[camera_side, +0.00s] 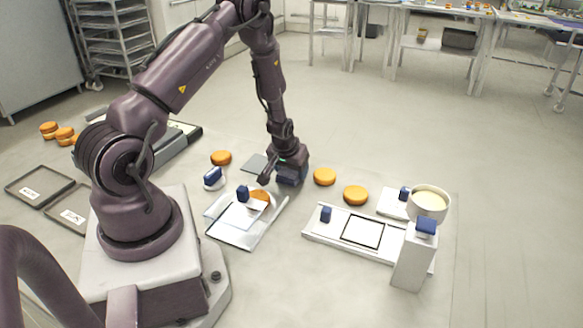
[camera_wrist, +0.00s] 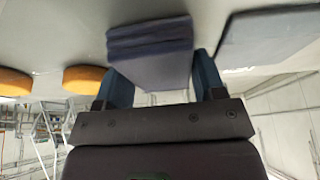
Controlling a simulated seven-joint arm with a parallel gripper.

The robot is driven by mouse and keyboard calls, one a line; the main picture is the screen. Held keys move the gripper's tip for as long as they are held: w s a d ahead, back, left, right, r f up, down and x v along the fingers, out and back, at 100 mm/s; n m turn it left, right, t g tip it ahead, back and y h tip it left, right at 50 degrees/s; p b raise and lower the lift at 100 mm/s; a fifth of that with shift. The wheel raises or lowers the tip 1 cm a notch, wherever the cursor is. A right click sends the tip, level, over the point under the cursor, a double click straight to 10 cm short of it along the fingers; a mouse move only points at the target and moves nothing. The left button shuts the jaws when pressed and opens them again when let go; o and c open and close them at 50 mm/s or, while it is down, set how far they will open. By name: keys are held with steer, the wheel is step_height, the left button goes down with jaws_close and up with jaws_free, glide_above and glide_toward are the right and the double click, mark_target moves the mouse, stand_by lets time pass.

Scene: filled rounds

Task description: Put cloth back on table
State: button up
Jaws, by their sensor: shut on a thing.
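The dark blue folded cloth (camera_side: 291,178) is low over the pale table surface, under my gripper in the side view. In the wrist view the cloth (camera_wrist: 150,50) shows as a thick layered block between the two blue fingers. My gripper (camera_wrist: 162,85) points down and is shut on the cloth; its lower end also shows in the side view (camera_side: 288,166). I cannot tell whether the cloth's underside touches the table (camera_side: 300,205). A flat grey mat (camera_side: 254,163) lies just left of the cloth in the side view, and to its right in the wrist view (camera_wrist: 268,38).
Orange rounds (camera_side: 324,177) (camera_side: 355,195) lie right of my gripper, another (camera_side: 221,158) lies left. A shiny tray (camera_side: 240,236) is in front. A white board with a black frame (camera_side: 362,231), cream bowl (camera_side: 430,203) and white post (camera_side: 412,262) stand at right.

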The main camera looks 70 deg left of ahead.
steer(key=shift+f, duration=0.5)
steer(key=o, duration=0.7)
steer(key=shift+w+r, duration=0.1)
steer(key=shift+r, duration=0.25)
steer(key=shift+o, duration=0.8)
steer(key=v, duration=1.2)
steer(key=shift+r, duration=0.15)
steer(key=w+d+r+m+t+h, duration=0.1)
steer(key=d+r+m, duration=0.1)
steer(key=d+r, duration=0.65)
steer(key=s+d+r+m+t+h, duration=0.1)
steer(key=s+d+r+m+h, duration=0.1)
steer(key=s+d+r+m, duration=0.5)
steer(key=s+d+r, duration=0.6)
steer(key=d+r, duration=0.1)
steer(key=r, duration=0.1)
steer(key=shift+d, duration=0.25)
steer(key=shift+r, duration=0.1)
